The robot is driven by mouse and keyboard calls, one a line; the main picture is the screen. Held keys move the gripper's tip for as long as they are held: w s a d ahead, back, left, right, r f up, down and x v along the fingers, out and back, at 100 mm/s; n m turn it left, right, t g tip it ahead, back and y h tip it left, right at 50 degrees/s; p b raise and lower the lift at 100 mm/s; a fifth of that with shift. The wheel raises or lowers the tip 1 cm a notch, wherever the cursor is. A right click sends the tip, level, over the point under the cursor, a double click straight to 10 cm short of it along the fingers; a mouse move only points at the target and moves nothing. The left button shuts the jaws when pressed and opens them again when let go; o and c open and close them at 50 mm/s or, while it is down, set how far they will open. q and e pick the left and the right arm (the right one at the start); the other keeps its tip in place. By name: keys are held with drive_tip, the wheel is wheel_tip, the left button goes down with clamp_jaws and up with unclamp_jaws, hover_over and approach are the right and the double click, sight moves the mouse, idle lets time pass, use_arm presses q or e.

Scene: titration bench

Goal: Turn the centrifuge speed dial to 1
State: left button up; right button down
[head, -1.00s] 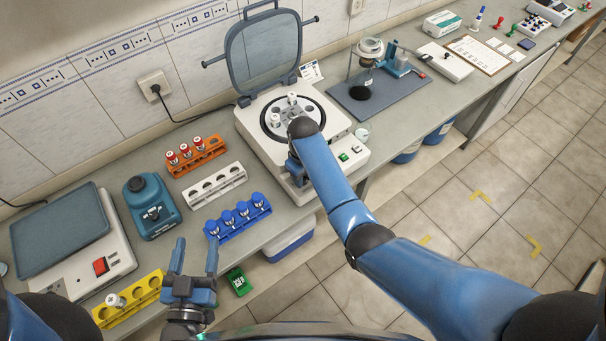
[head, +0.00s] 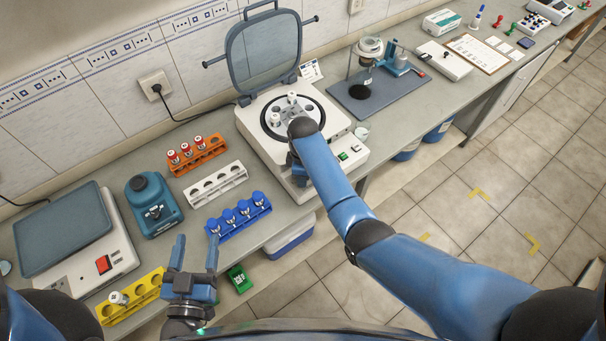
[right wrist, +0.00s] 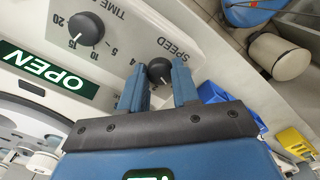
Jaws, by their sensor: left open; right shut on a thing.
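The centrifuge (head: 252,124) stands on the bench with its lid (head: 265,57) raised. In the right wrist view its black speed dial (right wrist: 158,70) sits beside the printed word SPEED, with a 4 visible near it. My right gripper (right wrist: 159,83) is shut on this dial, one blue finger on each side. I cannot read the dial's pointer clearly. In the head view my right arm hides the dial and most of the right gripper (head: 298,174). My left gripper (head: 195,247) is open and empty in front of the bench, near the blue rack.
In the right wrist view a larger time dial (right wrist: 87,28) and a green OPEN label (right wrist: 45,70) lie beside the speed dial. Blue (head: 240,222), white (head: 216,186), orange (head: 198,157) and yellow (head: 133,298) racks stand left of the centrifuge.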

drive_tip(key=shift+w, duration=0.1)
idle(0.3)
drive_tip(key=c, duration=0.8)
unclamp_jaws()
wheel_tip(320, 180, up, 11)
drive_tip(key=shift+f+b, duration=0.1)
drive_tip(key=shift+b, duration=1)
